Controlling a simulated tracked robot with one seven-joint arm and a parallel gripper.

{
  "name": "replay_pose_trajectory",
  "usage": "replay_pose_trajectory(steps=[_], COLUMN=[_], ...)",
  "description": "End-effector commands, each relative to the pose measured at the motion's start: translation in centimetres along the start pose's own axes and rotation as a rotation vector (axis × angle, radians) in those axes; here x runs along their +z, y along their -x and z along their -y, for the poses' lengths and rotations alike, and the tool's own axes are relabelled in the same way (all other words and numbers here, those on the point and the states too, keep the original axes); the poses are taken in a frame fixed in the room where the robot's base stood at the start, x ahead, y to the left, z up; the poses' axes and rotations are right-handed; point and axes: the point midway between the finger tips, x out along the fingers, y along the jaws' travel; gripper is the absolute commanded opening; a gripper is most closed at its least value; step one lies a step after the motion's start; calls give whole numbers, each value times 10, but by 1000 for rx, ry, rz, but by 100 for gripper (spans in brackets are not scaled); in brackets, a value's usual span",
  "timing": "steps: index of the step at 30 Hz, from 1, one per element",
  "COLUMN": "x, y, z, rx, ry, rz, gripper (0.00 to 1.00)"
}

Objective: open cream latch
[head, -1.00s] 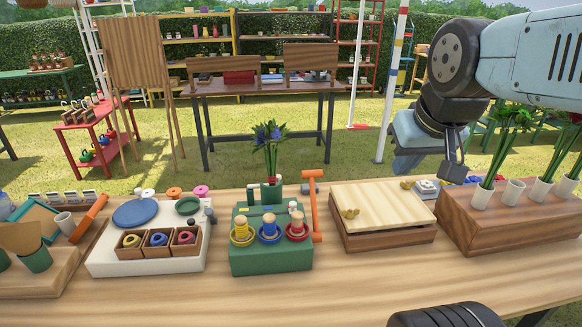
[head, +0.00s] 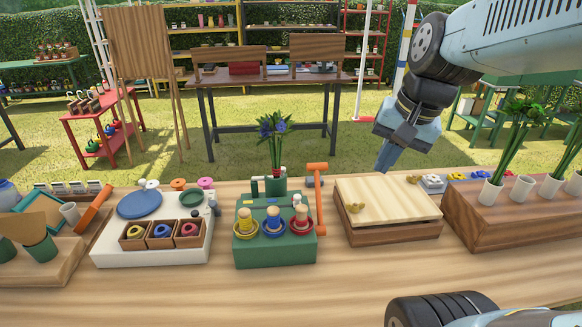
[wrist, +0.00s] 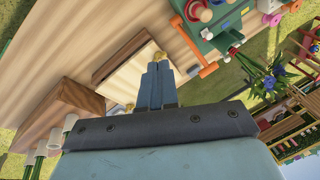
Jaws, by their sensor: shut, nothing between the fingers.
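A wooden box with a cream lid (head: 385,197) stands right of centre on the bench. A gold, rounded fitting (head: 354,208) sits at the lid's left side, and a second gold piece (head: 414,180) shows at its far right. I cannot tell which part is the latch. My gripper (head: 384,168) points down, above or behind the lid's far edge in the head view. In the wrist view the cream lid (wrist: 125,75) lies beyond my shut, empty fingers (wrist: 157,66). One gold piece (wrist: 160,57) shows by the fingertips there; contact cannot be told.
A green block (head: 275,252) with coloured pegs and an orange-handled post (head: 319,200) stands left of the box. A brown planter block (head: 500,222) with white cups stands right. A white board (head: 130,255) is farther left.

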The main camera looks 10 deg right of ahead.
Motion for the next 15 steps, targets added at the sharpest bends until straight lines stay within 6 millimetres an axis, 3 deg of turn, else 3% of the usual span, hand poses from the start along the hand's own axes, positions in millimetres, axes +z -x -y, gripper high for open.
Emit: replay_pose_trajectory(steps=[15], x=[-32], y=[-59], z=[26], rx=[-32], ry=[-823], rz=[452], gripper=[0])
